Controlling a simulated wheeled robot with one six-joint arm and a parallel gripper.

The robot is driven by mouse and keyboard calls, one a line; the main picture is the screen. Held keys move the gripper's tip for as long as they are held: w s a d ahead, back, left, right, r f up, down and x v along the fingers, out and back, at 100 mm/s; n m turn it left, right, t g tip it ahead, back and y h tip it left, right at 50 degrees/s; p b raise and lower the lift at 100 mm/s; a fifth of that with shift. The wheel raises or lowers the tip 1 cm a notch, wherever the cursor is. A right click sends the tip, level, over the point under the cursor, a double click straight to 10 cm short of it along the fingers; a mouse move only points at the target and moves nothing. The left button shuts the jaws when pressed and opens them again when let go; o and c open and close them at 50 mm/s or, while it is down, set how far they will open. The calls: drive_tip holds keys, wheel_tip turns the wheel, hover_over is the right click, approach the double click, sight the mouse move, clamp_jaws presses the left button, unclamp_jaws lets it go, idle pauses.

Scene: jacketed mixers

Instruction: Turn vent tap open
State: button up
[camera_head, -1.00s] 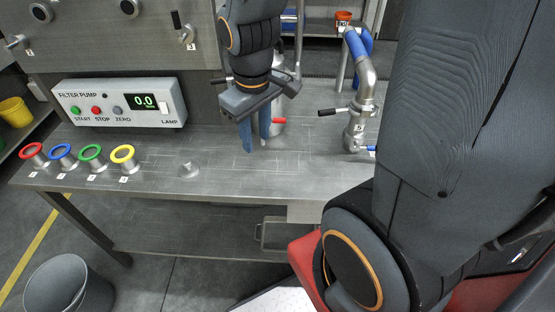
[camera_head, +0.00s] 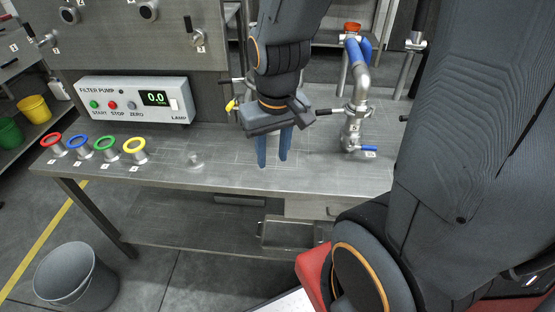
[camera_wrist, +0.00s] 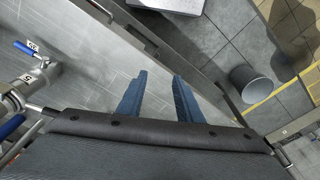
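No tap is readably marked as the vent. A steel pipe (camera_head: 354,122) stands on the bench to the right of my gripper. It carries a black-handled lever (camera_head: 328,111) at mid-height and a small blue-handled tap (camera_head: 368,149) at its foot. The blue handle also shows at the upper left of the wrist view (camera_wrist: 26,49). A yellow lever (camera_head: 231,105) shows behind my wrist, its fitting hidden. My gripper (camera_head: 273,163) points down over the bench. In the wrist view its blue fingers (camera_wrist: 160,76) are apart with nothing between them, clear of the pipe.
The steel bench (camera_head: 225,175) is mostly clear in front. A filter pump box (camera_head: 130,100) stands at the left, with red, blue, green and yellow ringed ports (camera_head: 134,147) before it. A grey bin (camera_head: 77,275) stands on the floor.

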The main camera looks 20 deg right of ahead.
drive_tip(key=shift+s+d, duration=0.1)
drive_tip(key=shift+c, duration=0.8)
drive_tip(key=shift+w, duration=0.25)
drive_tip(key=c, duration=0.4)
drive_tip(key=w+m+b, duration=0.1)
drive_tip(key=w+b, duration=0.1)
drive_tip(key=w, duration=0.1)
drive_tip(key=w+d+m+t+b, duration=0.1)
drive_tip(key=w+b, duration=0.1)
drive_tip(key=w, duration=0.2)
drive_tip(key=w+r+m+t+b, duration=0.1)
drive_tip(key=w+b, duration=0.1)
drive_tip(key=w, duration=0.1)
drive_tip(key=shift+w+d+y, duration=0.25)
drive_tip(key=shift+y, duration=0.15)
clamp_jaws()
drive_tip(key=w+d+r+m+t+b, duration=0.35)
drive_tip(key=w+r+b, duration=0.2)
drive_tip(key=w, duration=0.45)
approach(232, 103)
drive_tip(key=d+f, duration=0.4)
drive_tip(key=shift+w+a+f+p, duration=0.3)
drive_tip(key=shift+w+a+f, duration=0.15)
drive_tip(key=shift+w+a, duration=0.3)
drive_tip(key=shift+w+a+f+p, duration=0.25)
drive_tip(key=shift+w+a+f, duration=0.25)
drive_tip(key=shift+a, duration=0.4)
